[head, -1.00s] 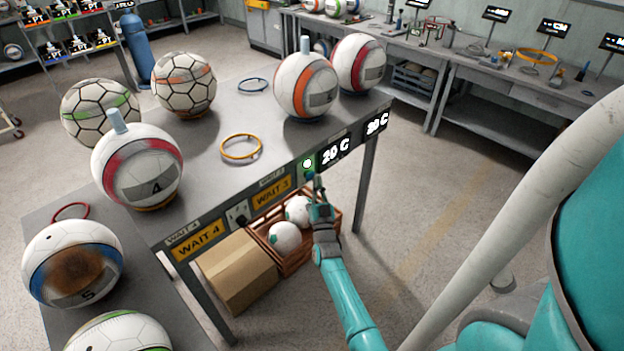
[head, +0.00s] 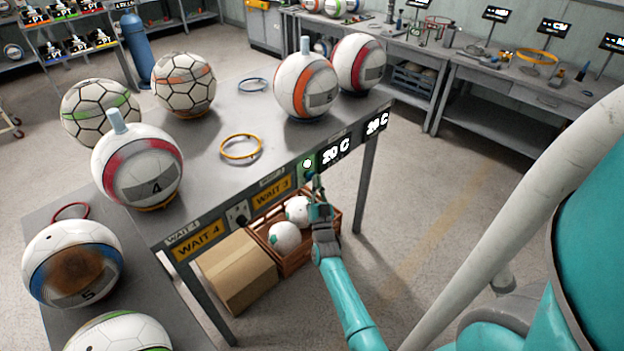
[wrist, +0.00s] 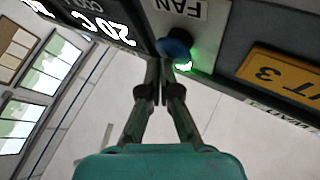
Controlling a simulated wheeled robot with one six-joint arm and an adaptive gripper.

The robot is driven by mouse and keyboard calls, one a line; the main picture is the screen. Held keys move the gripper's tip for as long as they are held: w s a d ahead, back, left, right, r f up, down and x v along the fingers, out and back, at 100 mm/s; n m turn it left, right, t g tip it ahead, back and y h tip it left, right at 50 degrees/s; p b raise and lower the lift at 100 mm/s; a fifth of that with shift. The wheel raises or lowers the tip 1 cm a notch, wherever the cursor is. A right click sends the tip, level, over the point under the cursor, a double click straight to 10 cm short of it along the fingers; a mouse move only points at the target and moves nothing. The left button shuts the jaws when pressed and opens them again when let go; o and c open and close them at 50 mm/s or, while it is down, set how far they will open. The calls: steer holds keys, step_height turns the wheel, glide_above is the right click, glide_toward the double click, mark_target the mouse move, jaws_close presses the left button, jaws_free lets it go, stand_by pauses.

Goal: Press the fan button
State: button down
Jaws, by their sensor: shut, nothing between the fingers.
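The blue fan button (wrist: 175,46) sticks out from the table's front edge beside the FAN label (wrist: 180,8) in the wrist view. A green glow (wrist: 184,66) shows next to it. In the head view a lit white-and-green lamp (head: 307,163) sits on the front edge, left of the 20 C display (head: 335,150). My gripper (wrist: 161,62) is shut and empty, its fingertips right at the button; I cannot tell whether they touch it. In the head view my gripper (head: 316,178) is just below the lamp and hides the button.
The grey table (head: 215,150) carries several balls and rings. A yellow WAIT 3 sign (head: 271,193) is left of my gripper. Below are a crate (head: 292,262) with balls and a cardboard box (head: 238,270). The floor to the right is clear.

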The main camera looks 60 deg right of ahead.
steer(key=shift+w, duration=0.3)
steer(key=shift+s, duration=0.45)
stand_by(0.3)
steer(key=s+a, duration=0.1)
steer(key=s, duration=0.5)
steer(key=shift+a, duration=0.2)
steer(key=shift+w+a, duration=0.1)
stand_by(0.5)
